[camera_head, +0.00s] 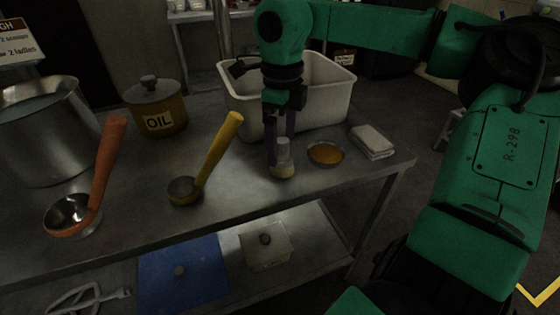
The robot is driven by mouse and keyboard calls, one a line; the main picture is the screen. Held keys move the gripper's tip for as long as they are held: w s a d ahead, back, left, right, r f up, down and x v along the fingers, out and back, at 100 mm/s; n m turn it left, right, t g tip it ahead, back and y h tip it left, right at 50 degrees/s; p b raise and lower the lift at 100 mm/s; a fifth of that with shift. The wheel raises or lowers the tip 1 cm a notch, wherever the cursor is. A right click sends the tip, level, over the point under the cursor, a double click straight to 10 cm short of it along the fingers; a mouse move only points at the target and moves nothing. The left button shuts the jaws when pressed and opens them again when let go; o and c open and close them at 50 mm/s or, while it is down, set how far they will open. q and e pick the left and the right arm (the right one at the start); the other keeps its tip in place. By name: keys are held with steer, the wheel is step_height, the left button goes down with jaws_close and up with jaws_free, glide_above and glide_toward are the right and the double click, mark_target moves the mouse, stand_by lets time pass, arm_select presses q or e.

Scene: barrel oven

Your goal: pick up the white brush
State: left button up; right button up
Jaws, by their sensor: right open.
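The white brush (283,154) stands on the metal table near its front edge, with a pale handle part on top and a wider, yellowish lower part. My right gripper (281,152) points straight down over it. Its two dark fingers are open, with the brush's upper part between or just in front of them; I cannot tell whether they touch it. My left gripper is not in view.
A small bowl of orange contents (325,153) sits close to the right of the brush, and a folded cloth (372,141) lies beyond it. A white bin (335,96) stands behind. A yellow-handled ladle (219,150), an orange-handled ladle (107,165), an oil pot (158,107) and a large pot (45,135) are left.

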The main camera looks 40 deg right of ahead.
mark_target(282, 153)
step_height(282, 153, down, 5)
steer(key=shift+w+d+r, duration=0.1)
steer(key=shift+d+r, duration=0.05)
steer(key=shift+r, duration=0.15)
steer(key=c, duration=1.5)
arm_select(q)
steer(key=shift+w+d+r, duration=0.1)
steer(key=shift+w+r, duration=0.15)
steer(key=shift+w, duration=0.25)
arm_select(e)
steer(key=shift+r, duration=0.3)
arm_select(q)
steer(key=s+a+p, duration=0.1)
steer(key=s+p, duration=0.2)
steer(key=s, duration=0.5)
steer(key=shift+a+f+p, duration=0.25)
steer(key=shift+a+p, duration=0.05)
steer(key=shift+p, duration=0.05)
arm_select(e)
step_height(282, 153, up, 20)
steer(key=shift+f, duration=0.25)
